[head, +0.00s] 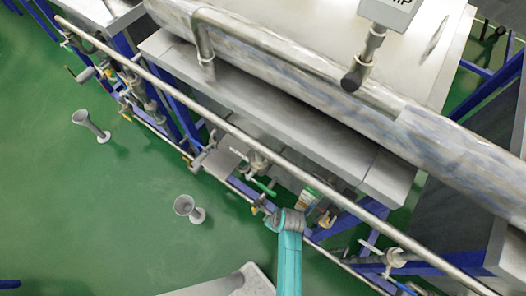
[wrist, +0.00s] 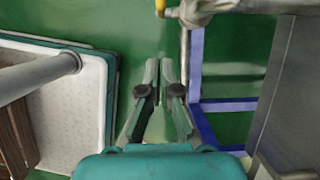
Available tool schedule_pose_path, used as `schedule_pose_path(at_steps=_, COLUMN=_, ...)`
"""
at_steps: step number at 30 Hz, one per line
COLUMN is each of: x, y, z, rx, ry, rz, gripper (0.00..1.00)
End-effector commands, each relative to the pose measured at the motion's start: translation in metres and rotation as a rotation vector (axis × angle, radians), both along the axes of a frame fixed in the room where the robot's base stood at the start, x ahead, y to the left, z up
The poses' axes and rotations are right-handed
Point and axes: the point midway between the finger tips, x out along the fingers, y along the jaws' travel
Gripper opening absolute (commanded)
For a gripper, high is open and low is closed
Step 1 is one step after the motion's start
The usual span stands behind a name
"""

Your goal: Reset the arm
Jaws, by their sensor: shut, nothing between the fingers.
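My teal arm (head: 289,262) rises from the bottom of the head view, and a grey joint of it overlaps the pipework. My gripper (wrist: 160,72) shows in the wrist view, pointing away over the green floor. Its two grey fingers are close together with nothing held between them. In the head view I cannot make out the fingers. No separate task object is named.
A long thin pipe (head: 196,105) with valves runs diagonally beside a metal machine with a thick pipe (head: 290,65). Two grey funnel-like stands (head: 186,208) are on the open green floor (head: 90,220). A white tray (wrist: 85,105) and blue frame (wrist: 195,75) flank the gripper.

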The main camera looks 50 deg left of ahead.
Motion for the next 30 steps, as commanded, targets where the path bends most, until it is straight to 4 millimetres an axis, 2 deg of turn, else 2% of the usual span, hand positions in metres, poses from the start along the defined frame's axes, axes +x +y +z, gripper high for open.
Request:
schedule_pose_path(at_steps=1, x=0.002, y=-0.001, z=0.012, rx=0.003, ry=-0.004, rz=-0.001, gripper=0.00)
schedule_pose_path(at_steps=6, x=0.003, y=-0.009, z=0.043, rx=0.002, ry=-0.003, rz=-0.001, gripper=0.00)
schedule_pose_path(at_steps=13, x=0.005, y=-0.017, z=0.074, rx=0.000, ry=-0.002, rz=-0.001, gripper=0.00)
schedule_pose_path(at_steps=18, x=0.005, y=-0.019, z=0.082, rx=-0.001, ry=-0.002, rz=-0.001, gripper=0.00)
schedule_pose_path(at_steps=26, x=0.005, y=-0.020, z=0.082, rx=0.000, ry=-0.004, rz=0.001, gripper=0.00)
schedule_pose_path(at_steps=30, x=0.005, y=-0.035, z=0.078, rx=0.014, ry=-0.046, rz=0.016, gripper=0.00)
